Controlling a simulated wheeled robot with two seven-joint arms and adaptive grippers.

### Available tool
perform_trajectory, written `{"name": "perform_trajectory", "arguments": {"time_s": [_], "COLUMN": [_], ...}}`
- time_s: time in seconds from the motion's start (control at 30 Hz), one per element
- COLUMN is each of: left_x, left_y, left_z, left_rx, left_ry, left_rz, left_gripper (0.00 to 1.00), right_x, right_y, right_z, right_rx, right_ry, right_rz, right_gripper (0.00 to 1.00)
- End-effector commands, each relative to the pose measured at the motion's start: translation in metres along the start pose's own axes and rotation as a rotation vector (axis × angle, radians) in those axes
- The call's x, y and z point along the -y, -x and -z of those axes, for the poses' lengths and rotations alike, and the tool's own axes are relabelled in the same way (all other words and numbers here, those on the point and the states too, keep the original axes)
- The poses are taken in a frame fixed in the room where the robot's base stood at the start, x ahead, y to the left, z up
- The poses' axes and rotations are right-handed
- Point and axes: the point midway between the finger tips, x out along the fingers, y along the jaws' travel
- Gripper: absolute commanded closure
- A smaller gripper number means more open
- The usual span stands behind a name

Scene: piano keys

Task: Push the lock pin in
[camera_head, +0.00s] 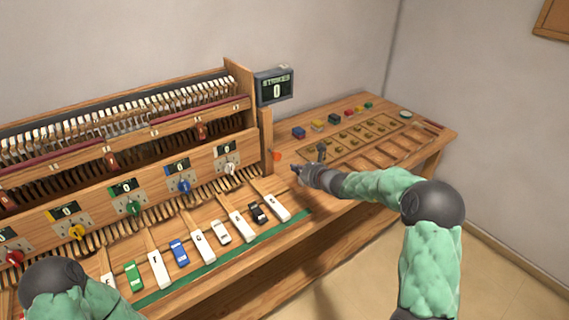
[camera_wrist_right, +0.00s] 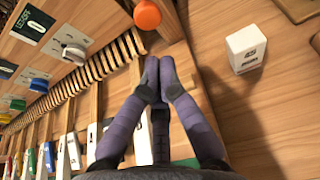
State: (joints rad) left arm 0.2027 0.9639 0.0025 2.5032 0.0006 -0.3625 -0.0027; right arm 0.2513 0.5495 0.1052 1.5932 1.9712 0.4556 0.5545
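An orange round knob, which looks like the lock pin (camera_head: 277,156), sits at the right end of the wooden piano frame, by its end post. It shows larger in the right wrist view (camera_wrist_right: 147,14), cut by the top edge. My right gripper (camera_head: 296,169) is just right of and below the knob in the head view, apart from it. In the right wrist view its purple fingertips (camera_wrist_right: 158,66) are together with nothing between them, and the knob is beyond them. How far the knob stands out is unclear. Only part of my left arm shows, at the lower left; its gripper is out of view.
The wooden piano frame (camera_head: 205,157) with coloured switches stands left of the gripper, with keys (camera_head: 239,226) in front. A white block (camera_wrist_right: 247,47) stands right of the fingers. A counter display (camera_head: 275,86) stands behind. A slotted board (camera_head: 365,138) lies right.

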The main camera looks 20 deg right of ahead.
Motion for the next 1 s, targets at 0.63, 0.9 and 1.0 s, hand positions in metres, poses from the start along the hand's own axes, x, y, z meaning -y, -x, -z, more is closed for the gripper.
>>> {"name": "perform_trajectory", "arguments": {"time_s": [0.63, 0.9, 1.0], "left_x": [0.002, 0.002, 0.002], "left_y": [-0.004, -0.004, -0.004], "left_z": [0.000, 0.000, 0.000], "left_rx": [0.000, 0.000, 0.000], "left_ry": [0.000, 0.000, 0.000], "left_rz": [0.000, 0.000, 0.000], "left_gripper": [0.52, 0.52, 0.52], "right_x": [0.000, 0.000, 0.000], "right_y": [-0.069, -0.070, -0.070], "right_z": [-0.012, -0.012, -0.012], "right_rx": [0.001, 0.000, 0.000], "right_ry": [0.000, 0.000, 0.000], "right_rz": [0.000, 0.000, 0.000], "right_gripper": [1.00, 1.00, 1.00]}}
